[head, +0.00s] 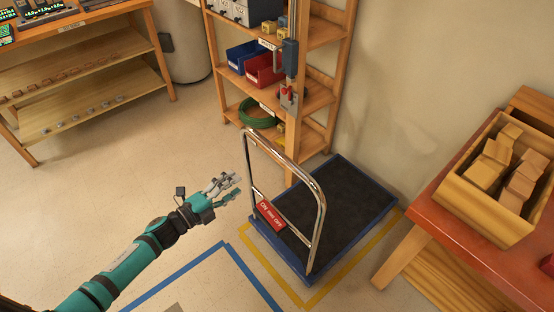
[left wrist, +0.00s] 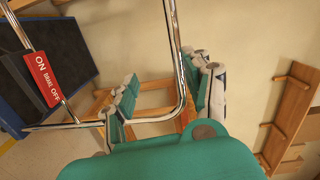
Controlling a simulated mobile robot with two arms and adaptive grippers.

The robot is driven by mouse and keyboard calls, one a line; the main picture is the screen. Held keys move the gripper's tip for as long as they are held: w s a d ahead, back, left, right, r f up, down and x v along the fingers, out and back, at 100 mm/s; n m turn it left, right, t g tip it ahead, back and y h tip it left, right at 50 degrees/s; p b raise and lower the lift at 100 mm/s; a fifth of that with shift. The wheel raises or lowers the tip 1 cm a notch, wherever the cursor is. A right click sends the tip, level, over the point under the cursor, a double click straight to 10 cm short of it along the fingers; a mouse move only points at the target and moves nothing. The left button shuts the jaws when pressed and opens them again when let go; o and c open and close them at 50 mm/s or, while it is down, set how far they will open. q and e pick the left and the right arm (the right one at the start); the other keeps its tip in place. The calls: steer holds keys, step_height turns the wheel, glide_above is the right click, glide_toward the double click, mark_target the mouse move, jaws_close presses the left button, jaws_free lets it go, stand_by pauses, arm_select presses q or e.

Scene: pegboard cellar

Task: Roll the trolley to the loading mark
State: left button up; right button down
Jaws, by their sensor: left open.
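The trolley (head: 345,205) has a black deck with a blue rim and a chrome push handle (head: 320,196) at its near left end. A red sign (head: 270,214) with white lettering hangs on the handle; it also shows in the left wrist view (left wrist: 42,78). The trolley stands inside a yellow floor outline (head: 342,276). A blue floor outline (head: 183,275) lies nearer me, to the left. My left gripper (head: 238,186) is open, just left of the handle. In the left wrist view the handle bar (left wrist: 178,60) passes between the fingers; contact is not clear. My right gripper is not in view.
Wooden shelves (head: 325,93) with bins stand behind the trolley. A red-topped table (head: 437,205) with a box of wooden blocks (head: 468,200) stands at right, close to the trolley. A wooden workbench (head: 100,22) is at upper left. Floor at left is clear.

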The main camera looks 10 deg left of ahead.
mark_target(278, 154)
arm_select(q)
steer(key=shift+m+h, duration=0.6)
steer(key=shift+m, duration=0.3)
steer(key=b+x, duration=0.1)
steer(key=x, duration=0.4)
steer(key=r+b+x, duration=0.1)
steer(key=x, duration=0.4)
steer(key=r+b+x, duration=0.1)
steer(key=b+x, duration=0.1)
steer(key=x, duration=0.3)
steer(key=shift+w+d, duration=0.15)
steer(key=shift+d, duration=0.3)
steer(key=shift+w+d, duration=0.35)
steer(key=shift+w, duration=0.05)
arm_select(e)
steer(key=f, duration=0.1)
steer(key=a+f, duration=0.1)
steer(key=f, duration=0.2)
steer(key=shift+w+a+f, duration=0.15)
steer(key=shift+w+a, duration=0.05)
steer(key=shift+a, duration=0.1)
arm_select(q)
jaws_close()
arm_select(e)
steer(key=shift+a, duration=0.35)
arm_select(q)
steer(key=shift+s, duration=0.1)
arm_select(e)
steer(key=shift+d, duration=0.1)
